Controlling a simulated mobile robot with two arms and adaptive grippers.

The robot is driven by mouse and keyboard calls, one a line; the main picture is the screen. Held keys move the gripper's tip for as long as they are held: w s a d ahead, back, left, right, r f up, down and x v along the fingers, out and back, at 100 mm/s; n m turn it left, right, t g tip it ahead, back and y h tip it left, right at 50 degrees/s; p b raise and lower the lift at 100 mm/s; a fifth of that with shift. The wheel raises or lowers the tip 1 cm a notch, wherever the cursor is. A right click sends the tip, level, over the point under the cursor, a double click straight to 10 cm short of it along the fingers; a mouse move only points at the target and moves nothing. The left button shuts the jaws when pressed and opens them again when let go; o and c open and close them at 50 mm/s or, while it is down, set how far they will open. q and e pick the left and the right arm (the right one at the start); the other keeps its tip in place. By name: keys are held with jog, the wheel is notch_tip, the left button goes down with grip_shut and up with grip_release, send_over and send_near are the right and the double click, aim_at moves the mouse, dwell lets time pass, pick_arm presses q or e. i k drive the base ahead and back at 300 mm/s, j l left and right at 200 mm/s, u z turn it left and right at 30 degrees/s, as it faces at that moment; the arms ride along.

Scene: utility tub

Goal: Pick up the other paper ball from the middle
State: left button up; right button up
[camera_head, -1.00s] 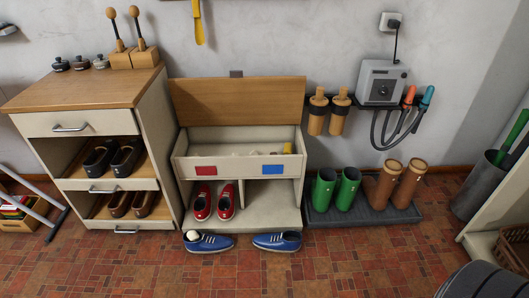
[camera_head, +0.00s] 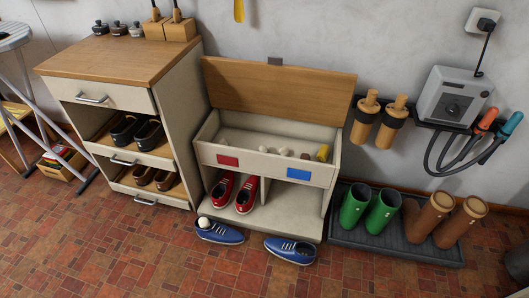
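A white paper ball (camera_head: 204,222) sits at the opening of the left blue shoe (camera_head: 220,233) on the floor. The shoe bench (camera_head: 208,131) stands in the middle with its wooden lid (camera_head: 280,88) up. Several small pale lumps (camera_head: 285,152) lie in its open top bin, partly hidden by the front wall; I cannot tell which are paper balls. A yellow item (camera_head: 322,153) is at the bin's right end. Red shoes (camera_head: 246,194) stand in the left cubby, and the right blue shoe (camera_head: 290,250) lies on the floor. Neither gripper is in view.
A shoe cabinet (camera_head: 120,60) stands left of the bench. Green boots (camera_head: 355,205) and brown boots (camera_head: 432,219) stand on a dark tray (camera_head: 340,235) at right. A grey boot dryer (camera_head: 452,97) with hoses is on the wall. The tiled floor in front is clear.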

aim_at(262, 148)
jog(key=i+l+u, duration=0.35)
jog(key=l+u, duration=0.2)
jog(key=i+l+u, duration=0.25)
jog(key=l, duration=0.2)
jog(key=l+u, duration=0.3)
jog(key=l, duration=0.1)
